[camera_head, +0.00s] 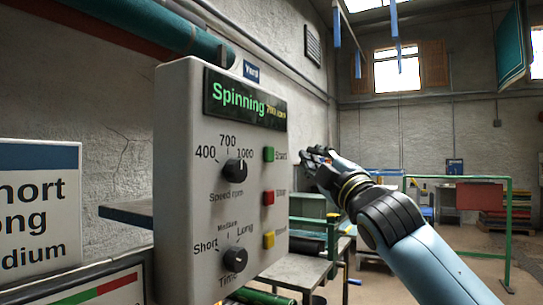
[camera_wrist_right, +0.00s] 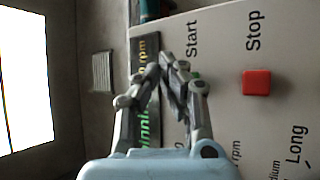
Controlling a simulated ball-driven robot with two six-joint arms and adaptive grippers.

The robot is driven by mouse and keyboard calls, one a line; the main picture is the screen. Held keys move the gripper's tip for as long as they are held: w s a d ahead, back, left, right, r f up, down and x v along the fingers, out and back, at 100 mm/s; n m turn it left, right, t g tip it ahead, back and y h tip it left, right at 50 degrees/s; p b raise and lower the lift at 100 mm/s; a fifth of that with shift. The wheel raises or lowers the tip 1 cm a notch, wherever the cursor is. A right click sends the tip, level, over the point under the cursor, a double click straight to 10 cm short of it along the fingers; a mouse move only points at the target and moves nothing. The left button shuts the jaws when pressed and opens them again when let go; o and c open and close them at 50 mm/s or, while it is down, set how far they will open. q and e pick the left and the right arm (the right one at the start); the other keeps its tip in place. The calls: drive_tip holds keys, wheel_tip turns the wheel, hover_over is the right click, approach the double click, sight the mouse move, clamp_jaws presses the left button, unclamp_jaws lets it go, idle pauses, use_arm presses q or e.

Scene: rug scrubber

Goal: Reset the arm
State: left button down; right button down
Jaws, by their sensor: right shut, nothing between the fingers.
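My right gripper (camera_head: 318,156) is at the right edge of the grey control panel (camera_head: 190,190), close to the green Start button (camera_head: 269,154). In the right wrist view the gripper (camera_wrist_right: 163,66) is shut and empty, its fingertips in front of the panel and partly hiding the green button. I cannot tell whether the tips touch the panel. The display (camera_head: 245,99) reads "Spinning". The speed knob (camera_head: 235,171) points up toward 1000. A time knob (camera_head: 233,259) sits below. The red Stop button (camera_head: 268,198) also shows in the wrist view (camera_wrist_right: 256,83). My left gripper is not in view.
A white sign (camera_head: 38,205) stands at the left. A grey table (camera_head: 294,270) and a green rail (camera_head: 508,235) lie behind my right arm. Open floor shows at the right.

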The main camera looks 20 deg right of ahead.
drive_tip(key=shift+f, duration=0.15)
drive_tip(key=s+d+f+m+g+b, duration=0.1)
drive_tip(key=f+g+b, duration=0.15)
drive_tip(key=f, duration=1.35)
drive_tip(key=s+f+m+g+h+b, duration=0.15)
drive_tip(key=f+g, duration=0.25)
drive_tip(key=f, duration=1.1)
drive_tip(key=s+d+f+m+g+y+b, duration=0.1)
drive_tip(key=s+f+g, duration=0.15)
drive_tip(key=f, duration=1.35)
drive_tip(key=s+f+m+g+b, duration=0.1)
drive_tip(key=s+f+g, duration=0.2)
drive_tip(key=s+f, duration=0.6)
drive_tip(key=s+f+m+g+b, duration=0.15)
drive_tip(key=s+f, duration=0.35)
drive_tip(key=f, duration=0.9)
drive_tip(key=s+a+f+m+g, duration=0.1)
drive_tip(key=s+f, duration=0.5)
drive_tip(key=s, duration=0.6)
drive_tip(key=s+f+m+g, duration=0.4)
drive_tip(key=s+f, duration=0.3)
drive_tip(key=s, duration=0.5)
drive_tip(key=s+a+f+m+g, duration=0.1)
drive_tip(key=s+f, duration=0.5)
drive_tip(key=s, duration=0.7)
drive_tip(key=m+g+b, duration=0.1)
drive_tip(key=g, duration=0.1)
drive_tip(key=shift+a+f+m+g, duration=0.35)
drive_tip(key=shift+m, duration=0.05)
